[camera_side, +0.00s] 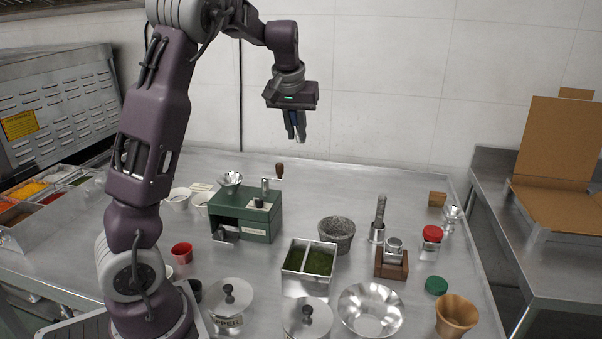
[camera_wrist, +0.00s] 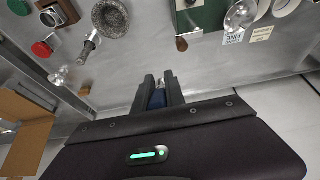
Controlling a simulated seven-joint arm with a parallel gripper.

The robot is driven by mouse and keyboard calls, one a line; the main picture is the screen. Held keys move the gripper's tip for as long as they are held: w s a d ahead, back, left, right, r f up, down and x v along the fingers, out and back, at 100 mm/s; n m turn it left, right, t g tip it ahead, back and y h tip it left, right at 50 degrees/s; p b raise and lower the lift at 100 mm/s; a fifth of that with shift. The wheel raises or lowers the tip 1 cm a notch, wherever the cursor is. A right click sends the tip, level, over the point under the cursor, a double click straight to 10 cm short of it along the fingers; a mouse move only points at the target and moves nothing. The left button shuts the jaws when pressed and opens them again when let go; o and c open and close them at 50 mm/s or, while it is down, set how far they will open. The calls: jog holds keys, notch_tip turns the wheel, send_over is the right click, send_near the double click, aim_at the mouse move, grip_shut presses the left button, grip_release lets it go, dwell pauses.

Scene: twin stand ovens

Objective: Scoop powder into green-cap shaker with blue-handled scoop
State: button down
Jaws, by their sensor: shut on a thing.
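My gripper (camera_side: 297,137) is high above the back of the table, pointing down. It is shut on a blue handle (camera_side: 291,118), which also shows between the fingers (camera_wrist: 161,80) in the wrist view (camera_wrist: 157,99). The scoop's bowl cannot be made out. A round green cap (camera_side: 436,285) is at the front right of the table; I cannot tell whether a shaker body is under it. It also shows at the wrist view's top left (camera_wrist: 19,6). A two-compartment metal tray (camera_side: 283,272) holding dark green powder (camera_side: 318,262) stands at front centre, well below my gripper.
A green hand-cranked mill (camera_side: 262,222), a stone mortar (camera_side: 337,232), a red-capped jar (camera_side: 432,235) and a small wood-based press (camera_side: 391,262) stand around the tray. Lidded pots (camera_side: 230,297), a steel bowl (camera_side: 370,309) and a wooden cup (camera_side: 456,314) line the front.

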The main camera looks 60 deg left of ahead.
jog(key=s+d+f, duration=0.4)
jog(key=d+f, duration=0.3)
jog(key=d, duration=0.4)
jog(key=s+d+f, duration=0.3)
jog(key=d+f, duration=0.5)
jog(key=d, duration=0.2)
jog(key=f+g+h, duration=0.1)
jog(key=f, duration=0.1)
jog(key=w+a+f+g+h, duration=0.1)
jog(key=f, duration=0.2)
jog(key=f+g+h, duration=0.1)
jog(key=f, duration=0.2)
jog(key=shift+w+a+f, duration=0.2)
jog(key=shift+a+f, duration=0.05)
jog(key=shift+a, duration=0.05)
jog(key=shift+w+a, duration=0.25)
jog(key=shift+s+d, duration=0.55)
jog(key=shift+d, duration=0.05)
jog(key=shift+w+a, duration=0.4)
jog(key=shift+r, duration=0.25)
notch_tip(320, 180, up, 8)
jog(key=s+d+t+y, duration=0.1)
jog(key=t+y, duration=0.2)
jog(key=shift+s+d, duration=0.4)
jog(key=shift+f, duration=0.1)
